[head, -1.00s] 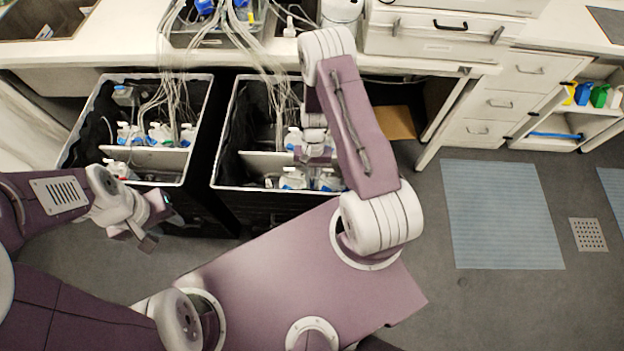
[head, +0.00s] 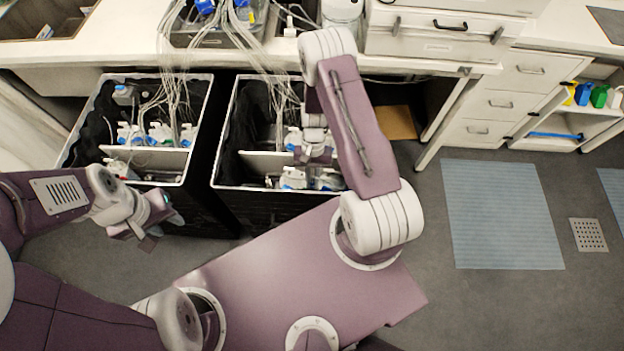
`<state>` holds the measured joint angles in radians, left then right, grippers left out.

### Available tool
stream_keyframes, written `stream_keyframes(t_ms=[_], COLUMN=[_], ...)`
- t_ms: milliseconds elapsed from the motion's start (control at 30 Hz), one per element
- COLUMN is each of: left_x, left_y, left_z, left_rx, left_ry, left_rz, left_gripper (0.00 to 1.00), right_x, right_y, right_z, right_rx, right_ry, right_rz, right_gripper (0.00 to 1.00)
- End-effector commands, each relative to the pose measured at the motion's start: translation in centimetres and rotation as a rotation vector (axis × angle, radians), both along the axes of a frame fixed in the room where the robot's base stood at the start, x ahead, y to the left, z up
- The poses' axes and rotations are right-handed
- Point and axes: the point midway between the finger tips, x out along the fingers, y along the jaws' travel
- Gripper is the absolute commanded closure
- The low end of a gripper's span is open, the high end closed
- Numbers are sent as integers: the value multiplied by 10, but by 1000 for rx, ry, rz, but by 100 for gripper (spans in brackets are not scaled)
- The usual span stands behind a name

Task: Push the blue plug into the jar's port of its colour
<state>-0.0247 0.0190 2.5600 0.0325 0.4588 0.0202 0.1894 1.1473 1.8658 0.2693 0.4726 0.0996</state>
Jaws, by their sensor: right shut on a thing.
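My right gripper (head: 316,160) reaches down into the right black bin, over the jars there. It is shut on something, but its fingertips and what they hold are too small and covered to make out. Clear jars with blue parts (head: 292,178) stand in the front part of that bin, just below and beside the gripper. I cannot tell the blue plug or the port apart at this size. My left gripper (head: 150,232) hangs in front of the left bin, outside it and away from the jars; its jaw opening is not clear.
The left black bin (head: 135,78) holds several jars with blue caps and many thin tubes. The right black bin (head: 215,165) has a white divider (head: 262,160). Tubes hang from the bench (head: 130,50) into both bins. The floor (head: 420,240) at the right is free.

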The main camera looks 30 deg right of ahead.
Motion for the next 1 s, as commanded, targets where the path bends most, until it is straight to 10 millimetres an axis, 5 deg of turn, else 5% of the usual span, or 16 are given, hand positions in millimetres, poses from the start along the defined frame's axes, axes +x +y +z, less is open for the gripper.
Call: stream_keyframes(t_ms=[633, 1000], left_x=[0, 0], left_y=[0, 0], left_z=[2, 17], left_rx=[0, 0], left_ry=[0, 0], left_rz=[0, 0], left_gripper=[64, 64], right_x=[1, 0], right_y=[-1, 0], right_z=[3, 20], right_rx=[-1, 0], right_ry=[-2, 0], right_rz=[0, 0], right_gripper=[100, 100])
